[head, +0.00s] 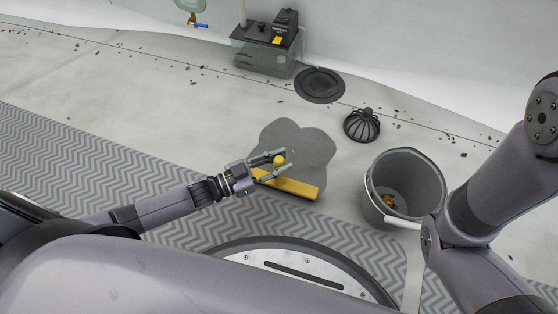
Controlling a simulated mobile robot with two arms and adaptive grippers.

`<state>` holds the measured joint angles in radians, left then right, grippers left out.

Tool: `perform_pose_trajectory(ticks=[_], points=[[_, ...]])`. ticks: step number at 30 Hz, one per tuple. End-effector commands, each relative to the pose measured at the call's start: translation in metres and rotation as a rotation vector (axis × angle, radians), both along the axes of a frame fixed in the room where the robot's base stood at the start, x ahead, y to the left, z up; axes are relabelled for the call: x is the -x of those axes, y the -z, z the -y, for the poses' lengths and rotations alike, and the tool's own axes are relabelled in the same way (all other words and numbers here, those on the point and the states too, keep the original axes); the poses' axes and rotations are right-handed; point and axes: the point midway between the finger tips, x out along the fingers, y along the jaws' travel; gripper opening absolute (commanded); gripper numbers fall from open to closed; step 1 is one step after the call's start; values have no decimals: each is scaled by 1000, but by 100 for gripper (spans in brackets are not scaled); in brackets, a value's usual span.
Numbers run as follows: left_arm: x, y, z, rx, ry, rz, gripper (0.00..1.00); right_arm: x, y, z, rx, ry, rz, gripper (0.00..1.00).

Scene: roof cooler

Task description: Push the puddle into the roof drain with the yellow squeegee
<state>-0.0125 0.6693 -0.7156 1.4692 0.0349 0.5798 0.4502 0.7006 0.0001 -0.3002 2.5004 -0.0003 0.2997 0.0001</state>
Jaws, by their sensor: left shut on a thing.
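The yellow squeegee (300,189) is in my left gripper (271,165), whose fingers are shut around its handle. Its long bar lies at the near edge of the puddle; I cannot tell if it touches the floor. The puddle (307,146) is a dark grey, lobed patch on the pale roof. The roof drain (319,84) is a dark round disc beyond the puddle, a little to its right, with bare floor between them. My right arm comes in at the right, and its gripper is not in view.
A black domed strainer (362,125) sits right of the puddle. A grey bucket (380,207) with brown debris inside stands near my right arm. A cooler box (266,49) stands left of the drain. Chevron matting (90,148) covers the near floor; small leaves are scattered behind.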

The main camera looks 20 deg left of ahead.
Motion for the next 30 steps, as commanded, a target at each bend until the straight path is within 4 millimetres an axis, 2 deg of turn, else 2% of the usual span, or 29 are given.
perform_pose_trajectory(ticks=[30], points=[[0, 6, 0, 1, 0, 1, 0, 0, 5, 0, 0, 0, 1, 40]])
